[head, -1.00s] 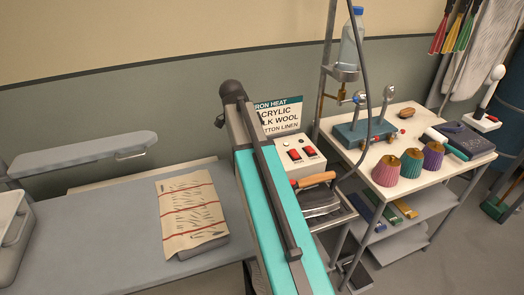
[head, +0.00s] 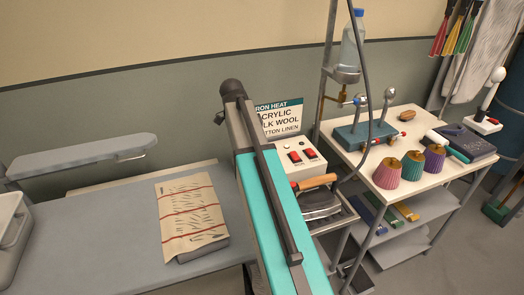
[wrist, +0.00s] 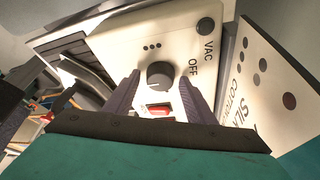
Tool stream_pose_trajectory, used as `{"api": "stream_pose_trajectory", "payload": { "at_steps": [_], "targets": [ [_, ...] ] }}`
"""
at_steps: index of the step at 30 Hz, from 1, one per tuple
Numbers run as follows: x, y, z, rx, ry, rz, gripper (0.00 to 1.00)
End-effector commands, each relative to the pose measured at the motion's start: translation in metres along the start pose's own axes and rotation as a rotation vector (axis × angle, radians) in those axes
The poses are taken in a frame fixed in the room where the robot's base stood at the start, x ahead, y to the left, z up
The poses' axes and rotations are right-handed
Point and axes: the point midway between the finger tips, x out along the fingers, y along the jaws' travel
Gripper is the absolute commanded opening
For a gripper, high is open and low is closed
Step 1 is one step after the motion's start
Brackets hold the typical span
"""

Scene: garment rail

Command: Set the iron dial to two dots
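In the wrist view a round dark dial (wrist: 160,75) sits on the pale face of the control box (wrist: 120,45). A short white mark shows on the dial, towards its lower left. In the head view my arm hides the dial and gripper.
A red switch (wrist: 160,110) lies just below the dial. The iron heat sign (wrist: 267,85) stands close on the right. In the head view the iron (head: 320,203) rests beside the control box (head: 306,172). A cart (head: 428,178) with cones and tools stands right.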

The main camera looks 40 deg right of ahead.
Motion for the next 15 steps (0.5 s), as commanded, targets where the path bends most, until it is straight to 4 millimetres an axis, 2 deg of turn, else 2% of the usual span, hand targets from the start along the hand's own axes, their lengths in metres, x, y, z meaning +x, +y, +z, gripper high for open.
{"api": "stream_pose_trajectory", "payload": {
  "at_steps": [15],
  "targets": [
    [-0.0066,-0.0012,-0.0013,0.002,0.003,-0.002,0.54]
  ]
}}
